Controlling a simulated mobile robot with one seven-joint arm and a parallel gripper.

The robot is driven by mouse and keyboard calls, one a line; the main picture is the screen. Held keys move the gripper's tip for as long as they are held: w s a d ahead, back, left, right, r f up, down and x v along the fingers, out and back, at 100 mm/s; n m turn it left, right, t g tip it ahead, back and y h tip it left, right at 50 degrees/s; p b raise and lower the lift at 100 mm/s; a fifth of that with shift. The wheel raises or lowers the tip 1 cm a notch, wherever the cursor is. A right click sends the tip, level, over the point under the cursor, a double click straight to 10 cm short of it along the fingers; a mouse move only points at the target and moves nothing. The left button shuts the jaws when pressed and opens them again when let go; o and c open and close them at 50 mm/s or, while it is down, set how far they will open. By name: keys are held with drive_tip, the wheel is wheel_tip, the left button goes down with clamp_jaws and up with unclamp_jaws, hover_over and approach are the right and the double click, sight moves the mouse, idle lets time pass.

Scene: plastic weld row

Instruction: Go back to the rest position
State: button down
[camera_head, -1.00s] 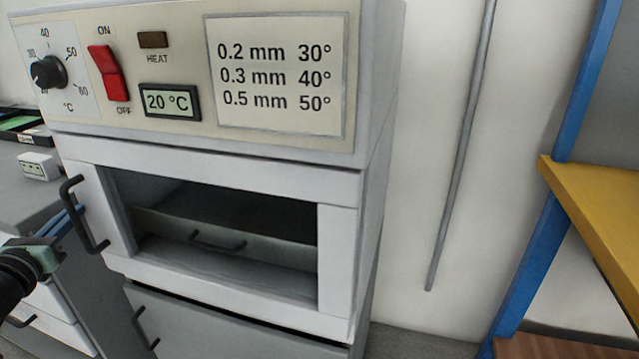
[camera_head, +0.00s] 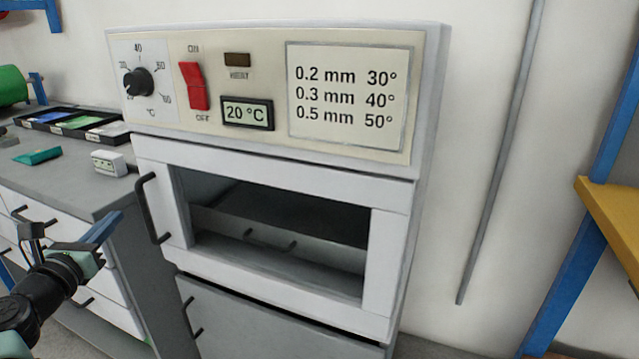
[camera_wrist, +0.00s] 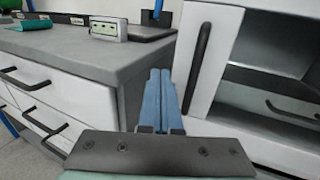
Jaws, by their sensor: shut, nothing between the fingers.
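My gripper (camera_head: 108,226) is at the lower left of the head view, in front of the grey bench and left of the oven. Its blue fingers lie side by side, shut and empty, as the wrist view (camera_wrist: 160,95) also shows. The white oven (camera_head: 290,170) stands in the middle of the head view, with its windowed door closed. The door's black handle (camera_head: 149,208) is to the right of my fingers and apart from them. The oven display (camera_head: 248,113) reads 20 °C.
The grey bench (camera_head: 75,185) with white drawers stands left of the oven. On it are a small white device (camera_head: 109,163), a teal piece (camera_head: 37,156) and a black tray (camera_head: 60,133). A yellow shelf (camera_head: 612,215) on blue posts stands at the right.

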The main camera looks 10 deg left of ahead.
drive_tip(key=s+a+p, duration=0.1)
drive_tip(key=s+p, duration=0.1)
drive_tip(key=s, duration=0.5)
drive_tip(key=shift+s+a+f, duration=0.3)
drive_tip(key=shift+s+a, duration=0.05)
